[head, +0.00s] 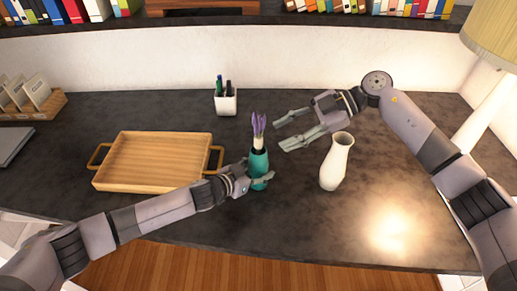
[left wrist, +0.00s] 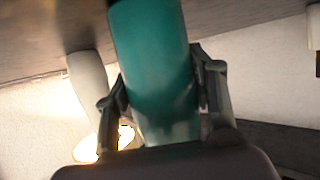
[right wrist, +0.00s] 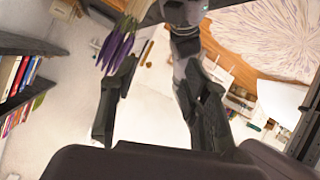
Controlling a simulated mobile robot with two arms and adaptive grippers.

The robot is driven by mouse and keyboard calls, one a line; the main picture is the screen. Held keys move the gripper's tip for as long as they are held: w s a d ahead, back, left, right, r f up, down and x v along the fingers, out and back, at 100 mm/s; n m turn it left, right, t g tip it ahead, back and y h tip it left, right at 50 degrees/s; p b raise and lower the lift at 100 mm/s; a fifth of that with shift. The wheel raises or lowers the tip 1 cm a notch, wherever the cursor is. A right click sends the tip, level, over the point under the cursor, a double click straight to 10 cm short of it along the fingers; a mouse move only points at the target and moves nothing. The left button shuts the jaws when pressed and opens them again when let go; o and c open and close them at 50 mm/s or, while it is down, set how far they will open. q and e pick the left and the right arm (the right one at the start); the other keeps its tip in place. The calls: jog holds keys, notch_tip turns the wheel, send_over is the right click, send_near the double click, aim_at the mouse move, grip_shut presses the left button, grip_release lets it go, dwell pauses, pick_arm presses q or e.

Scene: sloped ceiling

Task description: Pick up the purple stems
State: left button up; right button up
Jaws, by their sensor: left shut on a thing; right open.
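The purple stems (head: 259,122) stand upright out of a teal vase (head: 259,162), with a pale section at the vase's mouth. My left gripper (head: 256,176) is shut around the vase's lower body; the vase (left wrist: 157,60) fills the middle of the left wrist view between both fingers. My right gripper (head: 281,137) is open and empty, just right of the stems, fingers pointing toward them. In the right wrist view, the purple stems (right wrist: 118,48) show at the upper left, beyond the open fingers.
A white vase (head: 336,162) stands right of the teal one, below my right gripper. A wooden tray (head: 150,160) lies to the left. A white pen cup (head: 226,104) stands behind. A lamp (head: 490,100) is at the right edge. The dark tabletop's right front is clear.

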jog(key=s+a+f+n+t+y, duration=0.1)
jog(key=a+n+t+y, duration=0.25)
jog(key=a+n, duration=0.2)
jog(key=n+t+h, duration=1)
jog(key=n+t, duration=0.1)
jog(key=t, duration=0.4)
send_near(260, 146)
jog(key=x, duration=1.1)
jog(key=shift+w+f, duration=0.1)
jog(key=shift+c, duration=0.2)
